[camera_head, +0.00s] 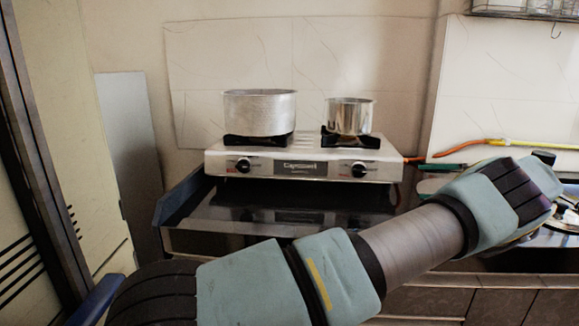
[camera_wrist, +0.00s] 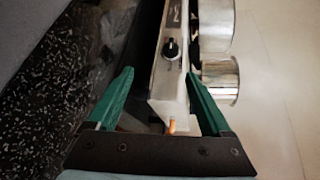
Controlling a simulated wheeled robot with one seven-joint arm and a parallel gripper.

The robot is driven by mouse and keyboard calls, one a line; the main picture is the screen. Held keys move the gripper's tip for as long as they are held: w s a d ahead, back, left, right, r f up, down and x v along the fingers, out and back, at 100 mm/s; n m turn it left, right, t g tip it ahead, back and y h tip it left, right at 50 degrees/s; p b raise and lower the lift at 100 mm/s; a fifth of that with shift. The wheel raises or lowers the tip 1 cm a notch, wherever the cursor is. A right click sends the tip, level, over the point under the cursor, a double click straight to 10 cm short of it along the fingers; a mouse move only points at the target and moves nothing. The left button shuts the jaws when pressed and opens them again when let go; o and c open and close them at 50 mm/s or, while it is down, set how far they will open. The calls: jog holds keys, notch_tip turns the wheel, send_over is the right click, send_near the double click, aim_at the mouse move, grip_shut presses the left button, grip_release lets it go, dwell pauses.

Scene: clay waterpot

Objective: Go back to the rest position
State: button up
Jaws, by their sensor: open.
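My gripper (camera_wrist: 159,74) shows in the wrist view with its two green fingers spread apart and nothing held between them. The end of the gas stove (camera_wrist: 165,88) lies beyond and between the fingers; I cannot tell whether they touch it. In the head view my arm reaches to the right side of the counter. A green piece that looks like a finger (camera_head: 442,167) shows just right of the stove (camera_head: 229,162); the rest of the gripper is mostly hidden behind my arm.
A wide pot (camera_head: 260,113) and a smaller shiny pot (camera_head: 349,117) stand on the stove's burners. An orange hose (camera_head: 414,160) runs from its right end, near my gripper. A rack (camera_head: 520,10) hangs at the upper right. Dark counter (camera_head: 290,205) in front of the stove is clear.

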jog(key=w+a+n+g+h+p, duration=0.15)
jog(key=w+a+g, duration=0.25)
jog(key=a, duration=1)
jog(key=w+a+n+g+h+p, duration=0.1)
jog(key=w+a+n+g+h, duration=0.2)
jog(key=a, duration=1.1)
jog(key=s+a+n+h+p, duration=0.1)
jog(key=s+a+h, duration=0.1)
jog(key=s+a, duration=0.3)
jog(key=s+a+r+n+h+p, duration=0.1)
jog(key=s+a+h, duration=0.2)
jog(key=s+a, duration=0.3)
jog(key=s+a+r+n+h+p, duration=0.1)
jog(key=s+a, duration=0.4)
jog(key=s, duration=0.9)
jog(key=shift+a+n+h, duration=0.15)
jog(key=shift+n+h, duration=0.4)
jog(key=shift+h, duration=0.6)
jog(key=shift+s, duration=0.1)
